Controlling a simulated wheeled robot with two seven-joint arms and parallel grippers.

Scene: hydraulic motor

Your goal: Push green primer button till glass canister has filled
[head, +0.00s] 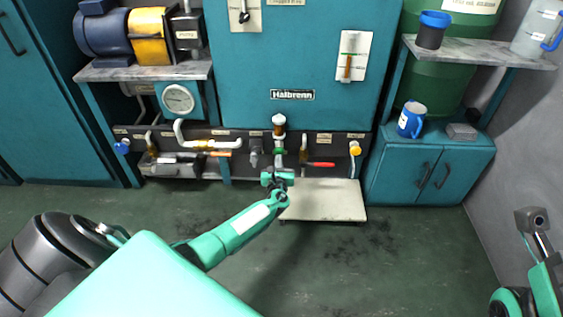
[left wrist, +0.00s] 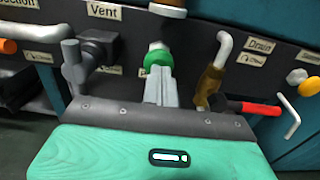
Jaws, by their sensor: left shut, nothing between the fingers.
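The green primer button (head: 279,151) sits on the pipework below the small glass canister (head: 279,123). The canister looks brownish; its fill level is too small to tell. In the left wrist view the green button (left wrist: 158,57) shows as a round cap on a pale fitting, and only the brown underside of the canister (left wrist: 168,9) shows at the top. My left gripper (head: 278,175) is shut and empty, just below the button. Its fingers (left wrist: 160,86) point at the button, their tips at or very near it; contact cannot be told. My right arm's end (head: 533,220) is far off at the right edge.
The teal Halbrenn tank (head: 292,60) stands above the dark valve panel (left wrist: 225,48). A red-handled drain valve (head: 320,165) and a yellow knob (head: 355,150) are to the right. A pale platform (head: 323,200) lies below.

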